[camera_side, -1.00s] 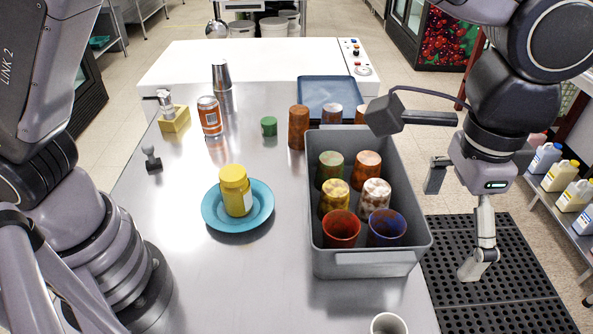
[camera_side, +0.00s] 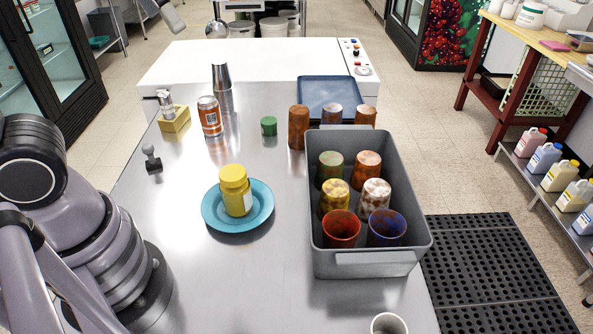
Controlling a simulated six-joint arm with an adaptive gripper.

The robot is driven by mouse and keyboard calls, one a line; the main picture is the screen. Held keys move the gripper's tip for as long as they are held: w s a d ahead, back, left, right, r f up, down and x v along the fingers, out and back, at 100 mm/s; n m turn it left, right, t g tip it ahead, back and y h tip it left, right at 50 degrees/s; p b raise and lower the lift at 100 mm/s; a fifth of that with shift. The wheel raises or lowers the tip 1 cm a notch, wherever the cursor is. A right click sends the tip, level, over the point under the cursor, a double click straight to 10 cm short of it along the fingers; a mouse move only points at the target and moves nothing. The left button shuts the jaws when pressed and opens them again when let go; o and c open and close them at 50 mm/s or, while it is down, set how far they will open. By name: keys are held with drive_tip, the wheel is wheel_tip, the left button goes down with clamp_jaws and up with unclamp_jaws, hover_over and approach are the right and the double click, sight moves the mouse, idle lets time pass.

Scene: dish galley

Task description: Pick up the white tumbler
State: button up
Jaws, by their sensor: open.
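The white tumbler (camera_side: 389,323) stands near the front edge of the steel counter, at the bottom of the view. It is cut off by the frame edge; its round rim and dark inside face up. My gripper's fingers are not seen in this view.
A grey bin (camera_side: 365,263) holding several coloured cups stands just behind the tumbler. A yellow jar (camera_side: 235,190) sits on a blue plate (camera_side: 262,214) to the left. A blue tray (camera_side: 328,92) lies behind the bin. The counter left of the tumbler is clear.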

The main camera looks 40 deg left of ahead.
drive_tip(key=shift+n+t+y, duration=0.4)
drive_tip(key=shift+n+t, duration=0.2)
drive_tip(key=shift+n, duration=0.3)
drive_tip(key=s+a+f, duration=0.1)
drive_tip(key=s, duration=0.1)
drive_tip(key=s+a+f, duration=0.1)
drive_tip(key=s+a, duration=0.1)
drive_tip(key=s+a+f, duration=0.1)
drive_tip(key=s, duration=0.1)
drive_tip(key=shift+s+a+f, duration=0.15)
drive_tip(key=shift+a+f, duration=0.1)
drive_tip(key=shift+c, duration=0.6)
